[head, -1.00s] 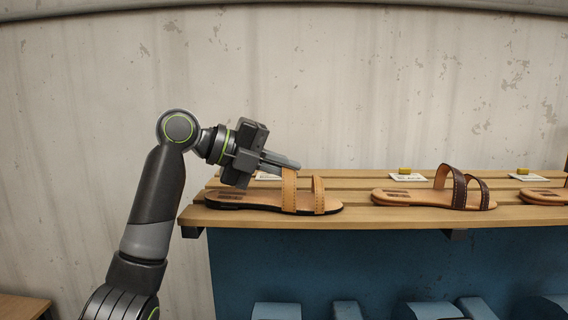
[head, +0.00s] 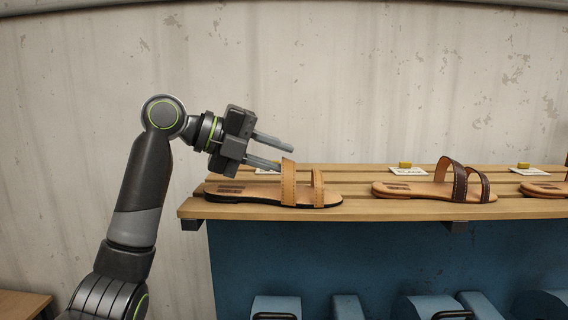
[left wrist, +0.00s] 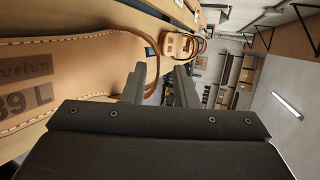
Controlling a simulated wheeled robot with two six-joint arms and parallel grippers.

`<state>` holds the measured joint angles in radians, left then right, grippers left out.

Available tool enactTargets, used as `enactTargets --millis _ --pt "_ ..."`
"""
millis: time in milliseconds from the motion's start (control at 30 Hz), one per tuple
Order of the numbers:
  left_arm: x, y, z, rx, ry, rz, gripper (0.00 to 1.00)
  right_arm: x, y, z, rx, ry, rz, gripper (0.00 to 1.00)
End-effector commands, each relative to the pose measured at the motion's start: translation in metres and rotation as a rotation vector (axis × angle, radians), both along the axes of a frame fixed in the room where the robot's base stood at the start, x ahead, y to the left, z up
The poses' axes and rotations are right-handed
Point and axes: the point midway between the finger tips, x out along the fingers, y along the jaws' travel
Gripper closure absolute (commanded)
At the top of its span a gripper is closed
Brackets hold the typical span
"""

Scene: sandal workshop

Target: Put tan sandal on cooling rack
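A tan sandal (head: 325,197) with two tan straps lies sole down on the slatted wooden rack (head: 380,211), near its left end. Its toe-to-heel line runs along the rack's front. In the left wrist view the tan sandal (left wrist: 75,65) fills the left side, with a printed mark on its insole. My left gripper (head: 286,158) is open, its two fingers apart and empty, above and behind the sandal's straps. The lower fingertip is close to the top of the rear strap; I cannot tell if they touch. My right gripper is not in view.
A sandal with dark brown straps (head: 412,191) lies farther right on the rack, and part of another (head: 545,190) shows at the right edge. Small cards with yellow blocks (head: 405,165) lie behind them. Blue blocks (head: 348,307) stand below. A plain wall (head: 400,80) rises behind.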

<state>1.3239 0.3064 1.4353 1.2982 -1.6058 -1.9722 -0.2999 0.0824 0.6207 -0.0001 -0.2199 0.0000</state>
Motion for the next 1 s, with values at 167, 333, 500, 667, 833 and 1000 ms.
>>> enactTargets --millis 167,333,500,667,833,1000 --pt "-0.010 0.035 0.010 0.001 -0.004 0.006 0.74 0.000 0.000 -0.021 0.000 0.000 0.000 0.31" --pt "-0.020 0.063 0.024 -0.001 -0.003 0.004 0.74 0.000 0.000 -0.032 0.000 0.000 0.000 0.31" --pt "-0.026 0.081 0.033 -0.001 -0.002 0.001 0.74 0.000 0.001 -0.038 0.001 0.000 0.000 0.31" --pt "-0.028 0.087 0.037 -0.001 0.000 0.000 0.74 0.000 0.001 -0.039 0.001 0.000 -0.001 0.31" --pt "-0.028 0.087 0.037 -0.001 0.000 0.000 0.74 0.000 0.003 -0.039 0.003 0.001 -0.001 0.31" --pt "-0.028 0.087 0.037 -0.001 0.000 0.000 0.74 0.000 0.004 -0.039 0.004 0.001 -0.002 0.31"
